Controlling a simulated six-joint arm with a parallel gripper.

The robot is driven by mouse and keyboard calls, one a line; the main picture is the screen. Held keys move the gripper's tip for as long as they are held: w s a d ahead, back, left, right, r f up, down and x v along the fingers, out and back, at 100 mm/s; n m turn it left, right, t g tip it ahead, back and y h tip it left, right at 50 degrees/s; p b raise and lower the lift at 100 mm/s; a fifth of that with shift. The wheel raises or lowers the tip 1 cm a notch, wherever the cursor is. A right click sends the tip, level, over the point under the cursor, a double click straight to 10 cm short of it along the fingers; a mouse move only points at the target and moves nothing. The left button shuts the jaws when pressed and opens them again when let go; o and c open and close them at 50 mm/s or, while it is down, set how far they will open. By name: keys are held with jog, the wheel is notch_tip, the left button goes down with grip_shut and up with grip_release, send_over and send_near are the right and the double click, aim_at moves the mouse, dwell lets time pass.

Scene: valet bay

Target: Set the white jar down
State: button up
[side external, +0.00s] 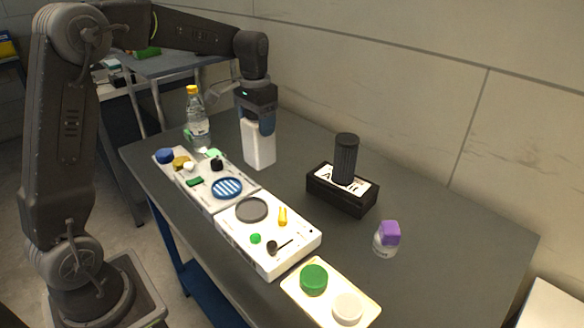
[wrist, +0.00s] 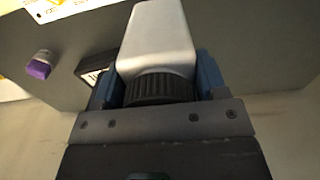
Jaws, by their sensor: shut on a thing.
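The white jar (side external: 258,147) has a tall squarish body and stands upright under my gripper (side external: 260,118) near the back of the grey table. In the wrist view its white body (wrist: 158,36) points away from me, and its ribbed black lid (wrist: 160,88) sits between the blue fingers. My gripper is shut on the jar at its lid end. The lid is mostly hidden in the side view. I cannot tell whether the jar's base touches the table (side external: 440,225).
A clear bottle (side external: 196,118) with an orange cap stands left of the jar. White trays with small parts (side external: 282,262) run along the near edge. A black box (side external: 340,200) with a black ribbed cylinder (side external: 346,158) and a purple-capped jar (side external: 386,243) stand right. Table between jar and box is clear.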

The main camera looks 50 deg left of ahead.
jog(key=w+d+f, duration=0.4)
jog(key=d+f, duration=0.3)
jog(key=f, duration=0.2)
jog(key=shift+w, duration=0.25)
jog(key=o, duration=1.4)
jog(key=shift+f, duration=0.2)
jog(key=shift+c, duration=0.2)
jog(key=shift+r, duration=0.1)
